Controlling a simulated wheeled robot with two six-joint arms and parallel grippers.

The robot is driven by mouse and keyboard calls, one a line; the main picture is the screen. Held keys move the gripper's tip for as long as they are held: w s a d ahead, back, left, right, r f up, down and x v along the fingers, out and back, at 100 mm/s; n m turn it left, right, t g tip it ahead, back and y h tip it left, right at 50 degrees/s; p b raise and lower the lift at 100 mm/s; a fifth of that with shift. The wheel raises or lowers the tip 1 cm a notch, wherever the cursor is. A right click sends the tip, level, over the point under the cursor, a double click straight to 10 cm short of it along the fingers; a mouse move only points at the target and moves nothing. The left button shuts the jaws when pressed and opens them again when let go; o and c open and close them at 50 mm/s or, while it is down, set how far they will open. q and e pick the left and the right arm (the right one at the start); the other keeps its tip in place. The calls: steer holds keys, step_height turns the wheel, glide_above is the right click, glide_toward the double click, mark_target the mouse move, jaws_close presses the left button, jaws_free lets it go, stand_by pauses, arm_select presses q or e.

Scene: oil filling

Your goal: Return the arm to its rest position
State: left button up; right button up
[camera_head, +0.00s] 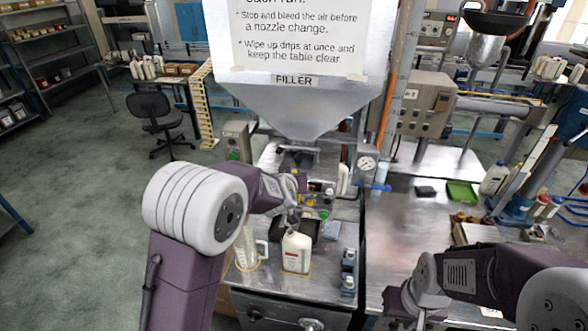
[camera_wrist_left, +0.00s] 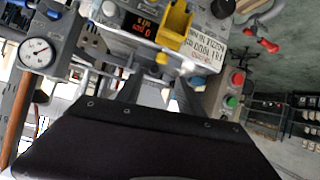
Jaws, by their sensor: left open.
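My left arm reaches up from the bottom of the head view and bends right over the filler bench. My right gripper (camera_head: 420,318) is low at the bottom edge of the head view, over the front of the right-hand bench. Its fingertips are too small and cut off to judge their opening.
A white bottle (camera_head: 297,253) with a red label stands upright on the filler bench, beside a clear jug (camera_head: 246,250). The filler hopper (camera_head: 300,105) hangs above. A gauge (camera_wrist_left: 39,50) and control boxes are close to the left gripper. Bare metal bench (camera_head: 405,225) lies right.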

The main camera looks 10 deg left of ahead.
arm_select(q)
steer(key=s+a+f+g+b, duration=0.1)
steer(key=s+a+f+b, duration=0.25)
steer(key=f+b, duration=0.35)
steer(key=s+a+f+g+b, duration=0.1)
steer(key=s+a+f+b, duration=0.1)
steer(key=s+f+b, duration=0.35)
steer(key=s+f+g+b, duration=0.1)
steer(key=s+f+g, duration=0.3)
steer(key=s+f, duration=0.3)
steer(key=s+f+m+g+b, duration=0.1)
steer(key=s+f+g, duration=0.4)
steer(key=s, duration=1.1)
step_height(320, 180, down, 3)
steer(key=shift+a+r+m+h+b, duration=0.1)
steer(key=shift+a+m+h+b, duration=0.2)
steer(key=shift+b, duration=0.4)
steer(key=shift+s+d, duration=0.1)
